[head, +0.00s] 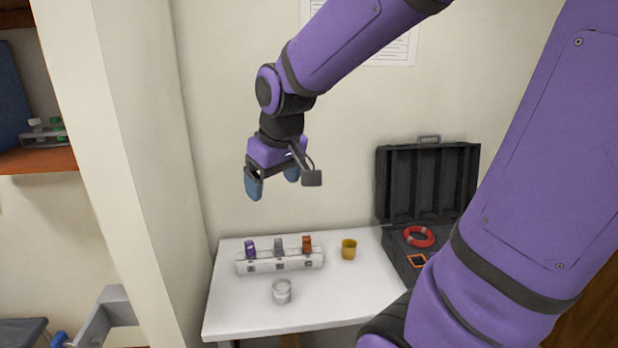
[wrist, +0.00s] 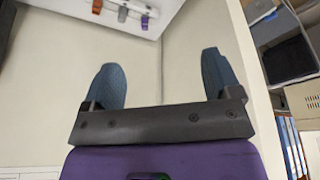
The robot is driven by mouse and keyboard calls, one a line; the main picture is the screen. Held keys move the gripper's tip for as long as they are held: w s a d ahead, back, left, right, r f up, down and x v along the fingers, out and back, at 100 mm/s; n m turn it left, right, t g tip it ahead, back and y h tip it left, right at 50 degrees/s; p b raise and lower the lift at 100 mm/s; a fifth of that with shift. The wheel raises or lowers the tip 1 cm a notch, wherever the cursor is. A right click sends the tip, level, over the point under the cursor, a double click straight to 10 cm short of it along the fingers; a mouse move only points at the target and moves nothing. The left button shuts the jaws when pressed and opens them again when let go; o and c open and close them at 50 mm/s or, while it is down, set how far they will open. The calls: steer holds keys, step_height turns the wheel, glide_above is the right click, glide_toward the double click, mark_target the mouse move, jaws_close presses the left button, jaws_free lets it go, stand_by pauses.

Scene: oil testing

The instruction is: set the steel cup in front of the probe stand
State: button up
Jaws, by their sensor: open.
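The steel cup (head: 282,292) stands upright on the white table, in front of the white probe stand (head: 280,266). A small gap seems to lie between the cup and the stand's front face. The stand holds a purple, a grey and an orange probe, which also show at the top of the wrist view (wrist: 124,13). My gripper (head: 272,188) is open and empty, raised well above the table behind the stand. Its two blue fingers (wrist: 162,85) are spread apart in the wrist view, with nothing between them.
A yellow cup (head: 348,249) stands right of the stand. An open black case (head: 428,185) with a red ring (head: 419,237) is at the right. The table's (head: 360,295) front right is clear. A wall pillar (head: 100,150) rises at the left.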

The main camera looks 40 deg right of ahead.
steer(key=s+a+r, duration=0.1)
steer(key=s+r, duration=0.1)
steer(key=s, duration=0.4)
steer(key=s+a+r+t, duration=0.1)
steer(key=s+a+r, duration=0.1)
steer(key=s, duration=0.5)
steer(key=shift+r+m+t, duration=0.3)
steer(key=shift+r, duration=0.5)
